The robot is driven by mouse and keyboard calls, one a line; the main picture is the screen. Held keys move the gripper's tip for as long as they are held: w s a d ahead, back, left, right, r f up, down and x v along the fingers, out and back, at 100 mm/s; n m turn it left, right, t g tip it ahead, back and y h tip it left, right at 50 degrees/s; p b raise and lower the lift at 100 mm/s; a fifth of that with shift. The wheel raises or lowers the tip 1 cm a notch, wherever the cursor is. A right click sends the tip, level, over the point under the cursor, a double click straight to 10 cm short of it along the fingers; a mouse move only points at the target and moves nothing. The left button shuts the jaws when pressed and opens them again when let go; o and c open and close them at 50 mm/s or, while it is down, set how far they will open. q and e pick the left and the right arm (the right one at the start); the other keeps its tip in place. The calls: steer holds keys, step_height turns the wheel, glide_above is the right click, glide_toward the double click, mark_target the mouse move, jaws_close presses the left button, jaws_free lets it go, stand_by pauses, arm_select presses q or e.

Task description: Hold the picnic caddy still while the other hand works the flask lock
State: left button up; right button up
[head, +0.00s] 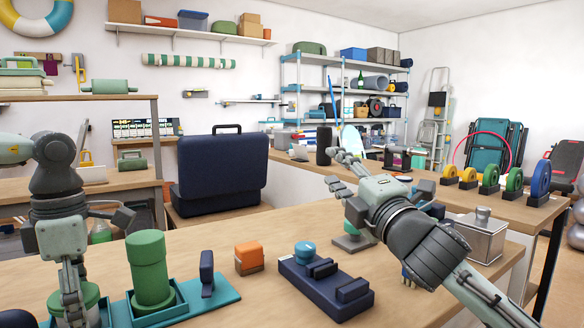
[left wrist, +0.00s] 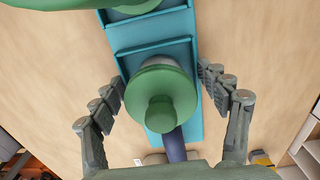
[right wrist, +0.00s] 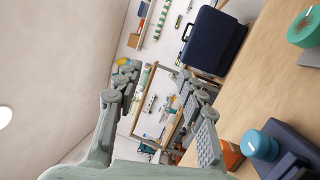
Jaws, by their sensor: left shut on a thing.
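The picnic caddy (head: 228,290) is a long teal tray at the front left of the table. It holds a tall green flask (head: 150,270), a second lidded green container (head: 84,297) and an upright navy piece (head: 207,273). My left gripper (head: 74,300) points down over the second container; in the left wrist view its fingers (left wrist: 161,75) lie along both edges of the caddy (left wrist: 152,30), shut on it. My right gripper (head: 345,172) is open and empty, raised above the table; its spread fingers also show in the right wrist view (right wrist: 160,90). I cannot tell which part is the flask lock.
A navy block (head: 325,288) with a blue knob (head: 304,254) and an orange block (head: 249,258) stand right of the caddy. A metal canister (head: 481,238) stands beyond my right arm. A navy case (head: 222,172) stands behind the table.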

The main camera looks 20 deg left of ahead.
steer(key=shift+w+d+r+m+t+h, duration=0.1)
steer(key=shift+w+d+m+t+h, duration=0.1)
steer(key=shift+w+d+m, duration=0.55)
steer(key=shift+w+d+r+m+t+h, duration=0.15)
steer(key=shift+w+d+m, duration=0.3)
steer(key=shift+d, duration=0.5)
steer(key=shift+f, duration=0.1)
steer(key=n+g+h, duration=0.2)
steer(key=n+h, duration=0.1)
steer(key=n, duration=1.5)
glide_toward(206, 258)
steer(key=shift+s+d+f, duration=0.25)
steer(key=shift+s+f, duration=0.15)
steer(key=shift+s, duration=0.2)
steer(key=shift+f+t, duration=0.15)
steer(key=shift+t, duration=0.1)
steer(key=shift+w+a, duration=0.15)
steer(key=shift+w, duration=0.2)
steer(key=x, duration=1)
steer(key=shift+w+a+f, duration=0.1)
steer(key=shift+w+a, duration=0.1)
steer(key=shift+w, duration=0.15)
